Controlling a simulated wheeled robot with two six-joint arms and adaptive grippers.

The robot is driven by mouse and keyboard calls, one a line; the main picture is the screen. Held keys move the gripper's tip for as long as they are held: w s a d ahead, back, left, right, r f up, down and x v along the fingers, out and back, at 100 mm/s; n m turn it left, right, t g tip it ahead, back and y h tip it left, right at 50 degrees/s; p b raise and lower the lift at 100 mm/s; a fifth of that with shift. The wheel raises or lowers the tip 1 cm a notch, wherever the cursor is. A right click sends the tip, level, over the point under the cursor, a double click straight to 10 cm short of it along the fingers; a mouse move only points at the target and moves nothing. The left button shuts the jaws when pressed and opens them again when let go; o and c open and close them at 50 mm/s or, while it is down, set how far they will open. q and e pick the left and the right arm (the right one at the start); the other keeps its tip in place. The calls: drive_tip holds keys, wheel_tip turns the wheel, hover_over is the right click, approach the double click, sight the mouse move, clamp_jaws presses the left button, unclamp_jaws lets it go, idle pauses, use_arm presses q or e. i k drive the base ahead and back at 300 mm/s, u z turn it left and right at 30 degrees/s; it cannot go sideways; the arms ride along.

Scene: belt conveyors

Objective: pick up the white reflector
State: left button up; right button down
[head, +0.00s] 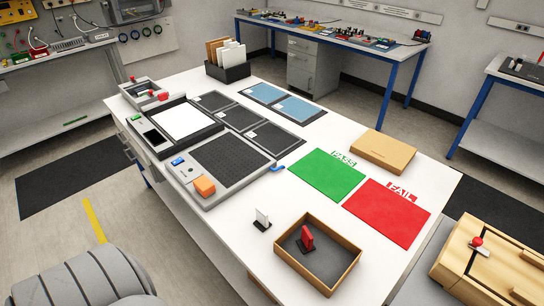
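The white reflector (262,216) is a small upright white plate on a dark foot. It stands on the white table (225,240) near its front edge, just left of the wooden tray (346,277). A red reflector (306,235) of similar shape stands on a dark foot inside that tray. Neither of my grippers shows in the head view, so nothing is seen touching the white reflector.
An orange block (204,186) sits on the black grid plate device (232,158) to the left. A green PASS mat (326,175), a red FAIL mat (387,212) and a cardboard box (383,150) lie to the right. Bare tabletop surrounds the white reflector.

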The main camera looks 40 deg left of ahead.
sight(263, 223)
drive_tip(key=z, duration=0.2)
drive_tip(key=k, duration=0.3)
drive_tip(key=u, duration=0.55)
drive_tip(key=i, duration=0.25)
drive_tip(key=u, duration=0.5)
drive_tip(key=k, duration=1.1)
drive_tip(key=z, duration=0.9)
drive_tip(key=i, duration=0.45)
drive_tip(key=u, duration=0.2)
